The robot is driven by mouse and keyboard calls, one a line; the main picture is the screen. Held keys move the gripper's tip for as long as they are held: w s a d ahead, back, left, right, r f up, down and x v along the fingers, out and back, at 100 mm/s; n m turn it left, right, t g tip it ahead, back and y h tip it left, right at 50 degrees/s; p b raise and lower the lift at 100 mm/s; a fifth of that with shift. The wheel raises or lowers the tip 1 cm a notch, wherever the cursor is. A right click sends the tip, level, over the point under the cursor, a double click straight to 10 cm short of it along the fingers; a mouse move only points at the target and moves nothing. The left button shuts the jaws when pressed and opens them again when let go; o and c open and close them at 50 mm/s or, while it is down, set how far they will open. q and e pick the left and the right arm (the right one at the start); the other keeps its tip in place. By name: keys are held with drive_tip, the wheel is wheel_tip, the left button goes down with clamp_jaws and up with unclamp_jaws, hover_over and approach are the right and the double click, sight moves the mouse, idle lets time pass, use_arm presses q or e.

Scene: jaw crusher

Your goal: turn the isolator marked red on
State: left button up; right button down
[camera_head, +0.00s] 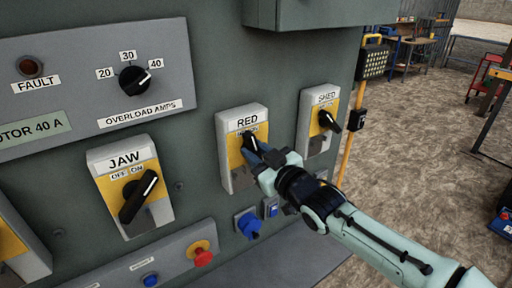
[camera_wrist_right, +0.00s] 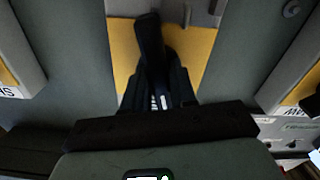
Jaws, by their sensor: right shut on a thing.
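The isolator marked RED (camera_head: 238,170) is a grey box with a yellow plate on the green panel, in the middle of the head view. Its black rotary handle (camera_head: 251,142) is partly hidden by my right gripper (camera_head: 262,153). My right gripper is shut on this handle. In the right wrist view the black handle (camera_wrist_right: 149,42) stands between the two fingers (camera_wrist_right: 158,88) in front of the yellow plate (camera_wrist_right: 190,55). The gripper hides part of the OFF/ON label, so I cannot read the handle's setting. My left gripper is not in view.
The JAW isolator (camera_head: 130,185) is to the left and the SHED isolator (camera_head: 322,122) to the right. Below are a blue socket (camera_head: 248,224) and a red stop button (camera_head: 202,254). An overload dial (camera_head: 134,80) is at upper left. A yellow post (camera_head: 355,125) stands right.

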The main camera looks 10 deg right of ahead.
drive_tip(key=m+p, duration=0.1)
drive_tip(key=m, duration=0.1)
drive_tip(key=shift+r+m, duration=0.15)
drive_tip(key=shift+m, duration=0.25)
drive_tip(key=m+p, duration=0.1)
drive_tip(key=m, duration=0.2)
drive_tip(key=shift+d+m, duration=0.1)
drive_tip(key=shift+m, duration=0.2)
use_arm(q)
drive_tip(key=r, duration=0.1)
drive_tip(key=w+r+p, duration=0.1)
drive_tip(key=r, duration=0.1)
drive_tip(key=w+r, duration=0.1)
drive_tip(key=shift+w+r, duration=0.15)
use_arm(e)
drive_tip(key=m, duration=0.5)
drive_tip(key=shift+w+d+m, duration=0.1)
drive_tip(key=shift+m, duration=0.2)
drive_tip(key=shift+f, duration=0.2)
drive_tip(key=c, duration=1)
unclamp_jaws()
